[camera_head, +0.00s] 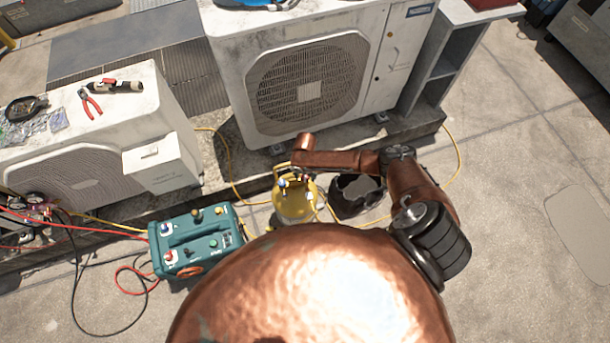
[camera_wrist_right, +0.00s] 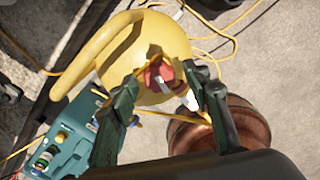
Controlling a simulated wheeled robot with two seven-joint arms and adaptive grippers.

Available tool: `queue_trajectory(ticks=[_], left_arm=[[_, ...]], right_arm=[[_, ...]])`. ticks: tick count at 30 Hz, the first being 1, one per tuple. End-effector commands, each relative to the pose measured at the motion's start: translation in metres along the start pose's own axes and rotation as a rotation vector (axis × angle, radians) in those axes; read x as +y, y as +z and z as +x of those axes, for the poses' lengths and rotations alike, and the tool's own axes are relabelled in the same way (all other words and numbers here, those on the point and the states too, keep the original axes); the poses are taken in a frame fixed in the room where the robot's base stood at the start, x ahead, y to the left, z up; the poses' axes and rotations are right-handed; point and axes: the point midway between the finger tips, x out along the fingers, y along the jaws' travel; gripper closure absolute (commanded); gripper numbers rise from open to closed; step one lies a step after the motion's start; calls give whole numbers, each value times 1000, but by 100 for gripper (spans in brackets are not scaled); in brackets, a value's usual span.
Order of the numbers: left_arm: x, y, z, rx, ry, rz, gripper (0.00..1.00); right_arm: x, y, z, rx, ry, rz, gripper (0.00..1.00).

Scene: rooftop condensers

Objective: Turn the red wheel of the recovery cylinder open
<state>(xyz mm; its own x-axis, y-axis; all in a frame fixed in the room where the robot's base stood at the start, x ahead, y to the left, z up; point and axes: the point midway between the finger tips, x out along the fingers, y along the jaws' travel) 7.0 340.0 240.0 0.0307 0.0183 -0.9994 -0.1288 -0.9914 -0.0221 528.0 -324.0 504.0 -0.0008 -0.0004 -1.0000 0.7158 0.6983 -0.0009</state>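The yellow recovery cylinder (camera_head: 296,204) stands on the roof in front of the large condenser, partly covered by my right arm in the head view. In the right wrist view, its rounded yellow top (camera_wrist_right: 150,42) and collar fill the upper middle. The red wheel (camera_wrist_right: 157,73) sits on that top. My right gripper (camera_wrist_right: 160,75) is open, its dark green fingers spread on either side of the wheel with gaps showing. I cannot tell how far the fingertips are above it. In the head view the wheel is hard to make out. My left gripper is not in view.
A teal recovery machine (camera_head: 196,242) with hoses stands left of the cylinder. A dark bucket (camera_head: 352,197) is close on its right. The large condenser (camera_head: 310,85) stands behind. Yellow hoses (camera_head: 232,180) loop around the cylinder. The roof at the right is open.

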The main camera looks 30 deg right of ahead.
Motion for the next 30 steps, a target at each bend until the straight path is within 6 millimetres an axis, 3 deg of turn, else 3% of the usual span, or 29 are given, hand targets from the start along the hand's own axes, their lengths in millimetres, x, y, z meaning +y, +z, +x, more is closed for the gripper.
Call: queue_trajectory(ticks=[7, 11, 24, 30], left_arm=[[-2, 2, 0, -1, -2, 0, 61], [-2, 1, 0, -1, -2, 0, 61], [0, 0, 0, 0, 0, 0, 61], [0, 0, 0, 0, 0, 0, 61]], right_arm=[[0, 0, -2, 0, 1, 0, 56], [1, 1, -12, 0, 2, 0, 56], [0, 1, -97, -1, 1, -1, 56], [0, 0, -117, 0, 0, 0, 56]])
